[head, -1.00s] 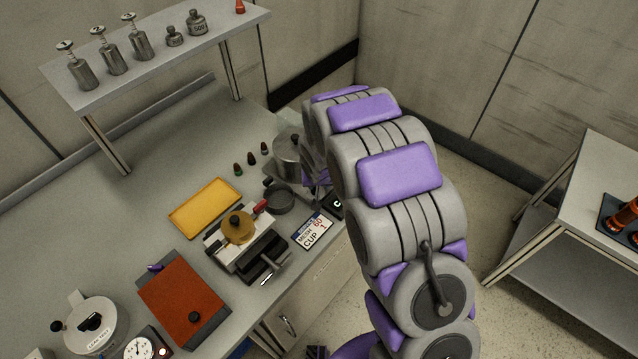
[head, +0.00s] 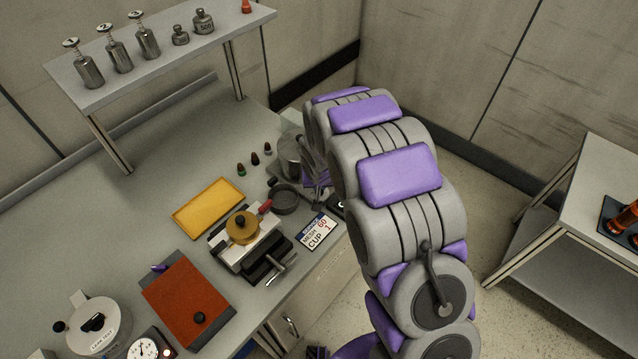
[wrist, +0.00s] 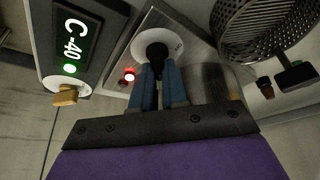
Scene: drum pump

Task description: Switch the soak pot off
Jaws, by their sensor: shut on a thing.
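The metal soak pot (head: 289,158) stands on the far end of the bench, partly behind my arm in the head view. In the wrist view, a curved metal wall (wrist: 212,82) that looks like the pot is just right of my fingers. A black knob (wrist: 157,52) sits on a round white dial plate (wrist: 176,42) on a metal panel. My gripper (wrist: 160,75) has its two blue fingers closed around this knob, from below in the picture. A red lamp (wrist: 129,75) glows on the panel left of the fingers. The dial markings are mostly hidden.
Left in the wrist view is a box with a "C 40" display (wrist: 74,40), a green lamp and a tan knob (wrist: 66,97). A perforated basket (wrist: 262,28) is close at upper right. A small pan (head: 284,197) and a yellow tray (head: 208,206) lie on the bench.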

